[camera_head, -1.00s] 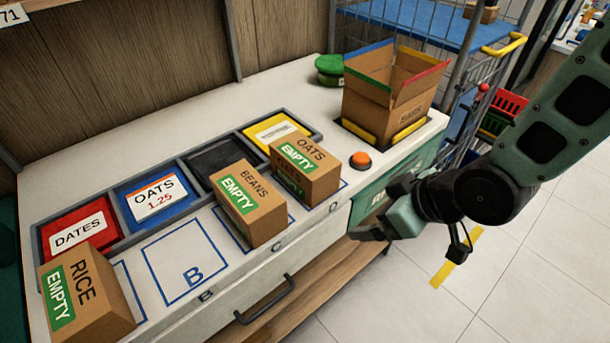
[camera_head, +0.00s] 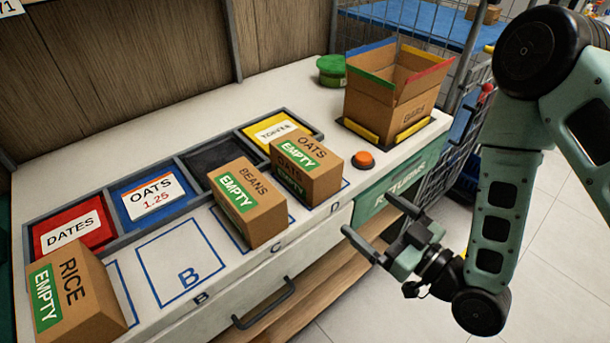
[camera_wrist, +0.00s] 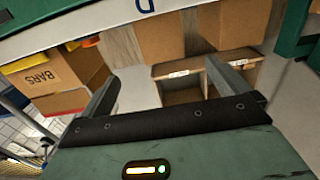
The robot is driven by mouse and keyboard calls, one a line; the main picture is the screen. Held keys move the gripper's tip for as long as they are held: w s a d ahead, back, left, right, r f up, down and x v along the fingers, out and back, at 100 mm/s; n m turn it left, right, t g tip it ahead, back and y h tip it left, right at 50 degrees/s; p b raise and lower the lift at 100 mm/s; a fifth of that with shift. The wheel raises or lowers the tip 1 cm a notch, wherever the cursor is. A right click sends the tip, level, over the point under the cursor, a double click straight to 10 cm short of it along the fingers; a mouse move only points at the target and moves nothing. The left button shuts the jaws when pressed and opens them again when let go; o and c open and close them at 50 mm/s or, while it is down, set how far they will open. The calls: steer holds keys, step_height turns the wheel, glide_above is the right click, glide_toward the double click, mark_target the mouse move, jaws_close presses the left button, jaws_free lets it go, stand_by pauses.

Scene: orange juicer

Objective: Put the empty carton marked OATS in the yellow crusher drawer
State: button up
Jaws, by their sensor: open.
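The carton marked OATS (camera_head: 314,150), with a green EMPTY label, stands at the D end of the counter. I cannot make out a yellow crusher drawer in either view.
EMPTY cartons marked BEANS (camera_head: 258,212) and RICE (camera_head: 85,300) stand at the counter's front. Marked square B (camera_head: 175,255) is bare. An open carton (camera_head: 385,108) stands at the back right near an orange button (camera_head: 363,160). A white drawer (camera_head: 215,325) has a dark handle.

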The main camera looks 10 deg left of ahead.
mark_target(315, 182)
steer(key=b+x, duration=0.6)
steer(key=x, duration=0.4)
steer(key=shift+r+b, duration=0.2)
steer(key=shift+b, duration=0.1)
steer(key=shift+w+a+f, duration=0.1)
steer(key=shift+w+a, duration=0.3)
steer(key=shift+a, duration=0.05)
steer(key=p+x, duration=0.2)
steer(key=x, duration=0.2)
steer(key=shift+s+a, duration=0.1)
steer(key=shift+s, duration=0.05)
steer(key=shift+w+a, duration=0.45)
steer(key=shift+a, duration=0.05)
steer(key=c, duration=1)
steer(key=shift+c, duration=0.5)
